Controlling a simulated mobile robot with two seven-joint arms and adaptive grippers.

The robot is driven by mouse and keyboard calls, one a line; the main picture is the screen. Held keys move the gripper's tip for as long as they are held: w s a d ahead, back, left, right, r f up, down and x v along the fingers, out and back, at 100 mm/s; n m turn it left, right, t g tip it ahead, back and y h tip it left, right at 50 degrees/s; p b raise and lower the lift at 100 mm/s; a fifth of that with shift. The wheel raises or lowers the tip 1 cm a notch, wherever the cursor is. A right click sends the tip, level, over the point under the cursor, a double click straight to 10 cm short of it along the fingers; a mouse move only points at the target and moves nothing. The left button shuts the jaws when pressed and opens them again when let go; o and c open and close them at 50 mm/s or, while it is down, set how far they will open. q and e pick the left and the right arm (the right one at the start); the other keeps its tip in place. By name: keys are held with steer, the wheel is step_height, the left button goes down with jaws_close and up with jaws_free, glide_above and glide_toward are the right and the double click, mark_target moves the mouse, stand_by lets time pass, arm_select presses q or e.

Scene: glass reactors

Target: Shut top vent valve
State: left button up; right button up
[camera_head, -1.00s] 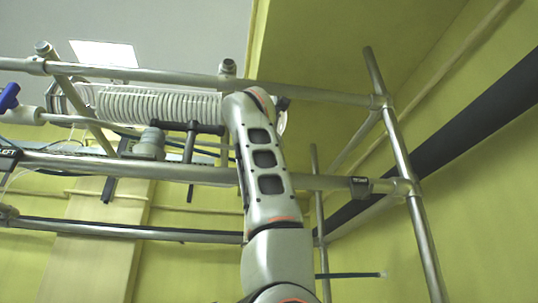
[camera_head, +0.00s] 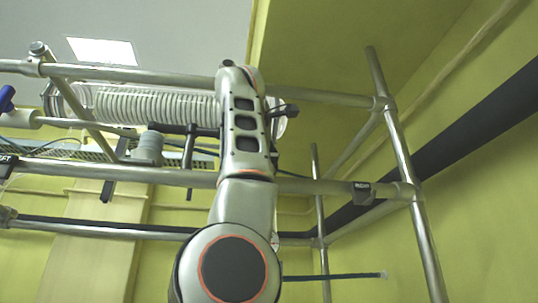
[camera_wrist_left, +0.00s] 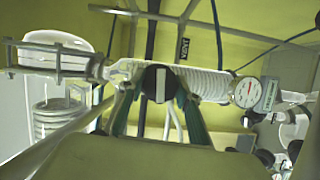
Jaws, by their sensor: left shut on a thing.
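The vent valve's round black knob (camera_wrist_left: 161,83) with a white bar shows in the left wrist view, in front of a coiled glass condenser (camera_wrist_left: 205,82). The white bar stands roughly upright in that picture. A VENT label (camera_wrist_left: 183,49) is just above and to the right of the knob. My left gripper (camera_wrist_left: 158,95) is shut on the knob, with one dark green finger on each side. In the head view my left arm covers the valve, and the condenser (camera_head: 150,104) shows to its left. My right gripper is in neither view.
Metal frame rails (camera_head: 325,97) run across in front of and behind the condenser. An upright post (camera_head: 410,185) stands at the right. In the wrist view a round dial gauge (camera_wrist_left: 247,92) sits to the right of the knob, and a glass vessel (camera_wrist_left: 55,50) to the left.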

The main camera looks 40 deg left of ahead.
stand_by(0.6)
arm_select(q)
steer(key=o, duration=1.1)
